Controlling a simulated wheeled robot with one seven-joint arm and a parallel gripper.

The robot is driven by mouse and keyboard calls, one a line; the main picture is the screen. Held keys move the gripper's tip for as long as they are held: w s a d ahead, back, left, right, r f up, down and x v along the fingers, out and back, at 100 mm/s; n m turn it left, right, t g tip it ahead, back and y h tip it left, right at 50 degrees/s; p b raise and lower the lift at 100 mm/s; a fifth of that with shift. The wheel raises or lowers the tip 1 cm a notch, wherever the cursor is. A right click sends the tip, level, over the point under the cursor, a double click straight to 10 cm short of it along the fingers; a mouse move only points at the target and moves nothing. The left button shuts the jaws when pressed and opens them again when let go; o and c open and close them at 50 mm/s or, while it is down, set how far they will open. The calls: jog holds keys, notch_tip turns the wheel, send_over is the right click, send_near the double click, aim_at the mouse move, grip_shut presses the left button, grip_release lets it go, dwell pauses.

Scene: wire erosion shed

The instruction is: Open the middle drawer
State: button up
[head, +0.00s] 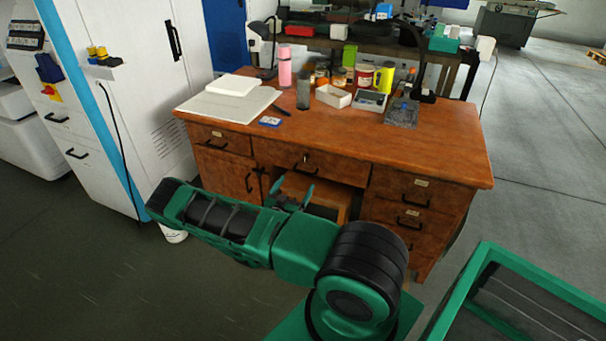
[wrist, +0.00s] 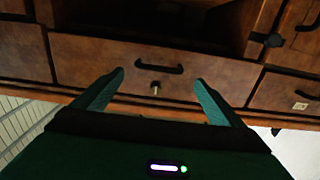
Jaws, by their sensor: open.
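The wide middle drawer (head: 337,170) of the brown wooden desk is shut, above the knee space. In the wrist view its front (wrist: 95,60) appears upside down, with a dark bar handle (wrist: 158,68) and a small key or lock knob (wrist: 155,89) beside it. My gripper (head: 296,192) is in front of the desk, near this drawer. In the wrist view my gripper (wrist: 160,80) is open and empty, its fingers on either side of the handle in the picture. I see no contact with the handle; the remaining distance is hard to tell.
The desk top (head: 440,150) holds a pink bottle (head: 285,68), papers, jars and trays. Drawers (head: 412,190) stand right of the middle one, a cupboard left. A wooden block-like piece (head: 325,196) is in the knee space. A white cabinet (head: 150,90) stands left.

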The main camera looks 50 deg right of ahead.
aim_at(304, 172)
jog(key=x, duration=0.9)
jog(key=shift+d, duration=0.15)
